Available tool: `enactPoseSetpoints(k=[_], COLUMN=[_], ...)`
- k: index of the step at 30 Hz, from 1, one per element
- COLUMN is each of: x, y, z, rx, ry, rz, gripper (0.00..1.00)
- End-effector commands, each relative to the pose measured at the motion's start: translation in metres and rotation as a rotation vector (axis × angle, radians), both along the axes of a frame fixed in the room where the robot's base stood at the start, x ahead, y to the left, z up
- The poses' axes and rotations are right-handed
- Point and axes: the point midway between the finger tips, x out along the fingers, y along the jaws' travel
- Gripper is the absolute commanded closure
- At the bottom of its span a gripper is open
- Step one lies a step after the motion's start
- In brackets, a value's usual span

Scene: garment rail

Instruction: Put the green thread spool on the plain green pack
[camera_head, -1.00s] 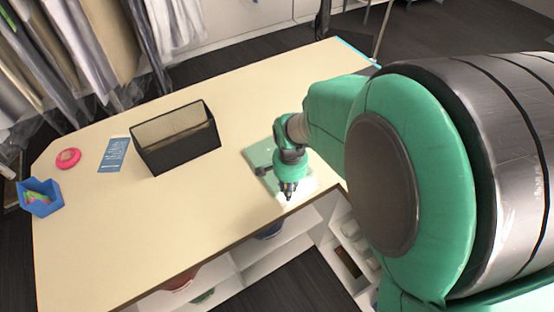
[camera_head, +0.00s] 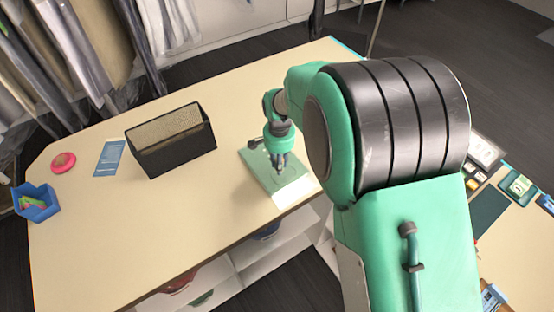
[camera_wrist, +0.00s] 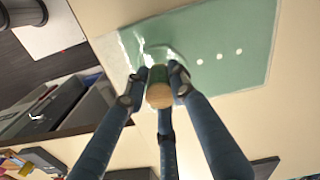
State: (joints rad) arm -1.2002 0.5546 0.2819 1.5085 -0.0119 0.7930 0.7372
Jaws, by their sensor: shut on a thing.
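My gripper (camera_head: 279,170) is over the green pack (camera_head: 264,178), near the front edge of the table. In the wrist view its dark fingers (camera_wrist: 160,85) are shut on the green thread spool (camera_wrist: 158,74), which shows green thread and a pale wooden end. The flat green pack (camera_wrist: 215,42) lies behind the spool in the wrist view, with a row of white dots and a bright glare patch. Whether the spool touches the pack I cannot tell. In the head view the spool is too small to make out between the fingers.
A black open box (camera_head: 178,150) stands left of the pack. Further left lie a blue card (camera_head: 109,158), a pink ring (camera_head: 63,162) and a blue bin (camera_head: 37,203) with colourful contents. The pale table (camera_head: 130,235) is clear in front of the box. Another table with small items is at right.

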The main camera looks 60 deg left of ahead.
Motion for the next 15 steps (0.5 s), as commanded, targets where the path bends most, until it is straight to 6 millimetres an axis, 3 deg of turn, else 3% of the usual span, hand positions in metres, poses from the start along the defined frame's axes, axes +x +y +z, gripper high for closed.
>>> enactPoseSetpoints(k=[6,15], x=[0.012,0.019], y=[0.028,0.044], z=[-0.003,-0.005], rx=[0.0,0.0], ry=[0.0,0.0], rz=[0.0,0.0], gripper=[0.93,0.93])
